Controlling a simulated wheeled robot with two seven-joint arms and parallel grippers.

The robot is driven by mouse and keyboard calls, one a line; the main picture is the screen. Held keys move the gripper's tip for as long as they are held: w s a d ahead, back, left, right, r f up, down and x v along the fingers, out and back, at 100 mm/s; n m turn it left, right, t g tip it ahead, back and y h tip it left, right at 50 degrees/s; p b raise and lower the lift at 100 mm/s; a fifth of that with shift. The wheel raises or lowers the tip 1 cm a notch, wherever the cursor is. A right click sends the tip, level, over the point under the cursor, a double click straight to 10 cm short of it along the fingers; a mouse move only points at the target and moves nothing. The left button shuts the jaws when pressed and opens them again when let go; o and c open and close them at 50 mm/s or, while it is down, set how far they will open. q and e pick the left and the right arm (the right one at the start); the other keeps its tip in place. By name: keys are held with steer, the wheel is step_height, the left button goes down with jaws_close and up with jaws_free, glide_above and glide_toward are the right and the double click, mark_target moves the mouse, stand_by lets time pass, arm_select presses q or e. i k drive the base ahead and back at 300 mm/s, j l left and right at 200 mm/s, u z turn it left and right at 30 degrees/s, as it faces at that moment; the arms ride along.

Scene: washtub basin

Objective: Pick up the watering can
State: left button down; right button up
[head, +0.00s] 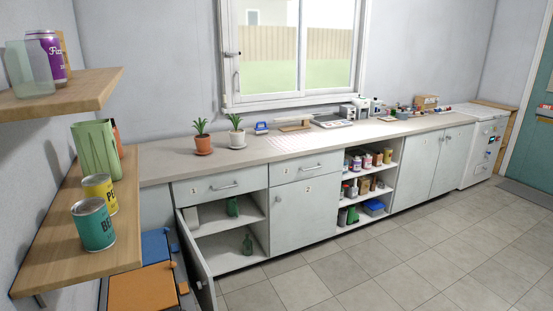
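I cannot pick out a watering can for certain. A small dark green object (232,206) stands on the upper shelf inside the open cabinet (225,225); it is too small to tell what it is. A green bottle-like object (247,245) stands on the cabinet floor below it. A light green pitcher-like container (97,149) stands on the wooden wall shelf at the left. Neither of my grippers is in view.
The lower wooden shelf (70,262) also holds a yellow can (99,194) and a teal can (94,225). The cabinet door (196,260) stands open. Orange (142,290) and blue (155,246) bin lids lie beneath. The tiled floor (400,250) is clear.

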mark_target(232, 202)
steer(key=i+l+z, duration=0.25)
steer(key=i+l, duration=0.15)
steer(key=i+l+z, duration=0.25)
steer(key=i, duration=0.2)
steer(key=i+l+z, duration=0.2)
steer(key=i, duration=0.25)
steer(key=l, duration=0.1)
